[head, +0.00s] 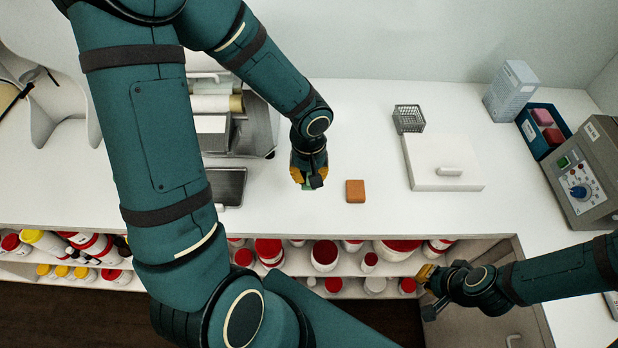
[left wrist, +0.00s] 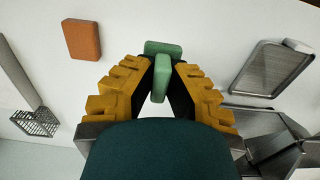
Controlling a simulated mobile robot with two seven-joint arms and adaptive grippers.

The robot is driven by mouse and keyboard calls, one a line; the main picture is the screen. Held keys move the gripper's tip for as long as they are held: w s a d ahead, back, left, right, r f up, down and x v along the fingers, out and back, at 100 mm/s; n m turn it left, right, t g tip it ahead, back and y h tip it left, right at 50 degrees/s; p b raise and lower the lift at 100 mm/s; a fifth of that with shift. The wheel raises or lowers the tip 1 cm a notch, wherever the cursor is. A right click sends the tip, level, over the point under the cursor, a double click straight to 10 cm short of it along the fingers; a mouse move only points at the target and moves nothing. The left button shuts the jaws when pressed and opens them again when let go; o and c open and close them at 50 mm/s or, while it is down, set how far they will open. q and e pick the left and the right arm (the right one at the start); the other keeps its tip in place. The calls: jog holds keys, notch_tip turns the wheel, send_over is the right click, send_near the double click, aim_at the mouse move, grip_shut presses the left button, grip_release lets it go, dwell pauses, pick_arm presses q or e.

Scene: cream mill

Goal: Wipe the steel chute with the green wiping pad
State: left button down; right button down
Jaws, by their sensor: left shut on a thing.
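The green wiping pad (left wrist: 163,48) is held between the yellow and black fingertips of my left gripper (head: 309,184). In the left wrist view its narrow part sits between the fingers and its wider part shows past the tips. In the head view only a sliver of green shows under the fingers. The shallow grey steel piece with a raised rim (head: 230,187), which looks like the chute, lies in front of the mill, left of the gripper and apart from it. It also shows at right in the left wrist view (left wrist: 272,69). My right gripper (head: 428,292) has its fingers apart, empty, beyond the counter's front edge.
An orange block (head: 355,191) lies just right of my left gripper. The roller mill (head: 262,125) stands behind the chute. A wire basket (head: 409,119), white slab (head: 436,168), blue bin (head: 533,137) and control box (head: 588,170) are further right. Jars fill the shelf below.

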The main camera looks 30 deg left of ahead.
aim_at(207, 141)
dwell(0.5)
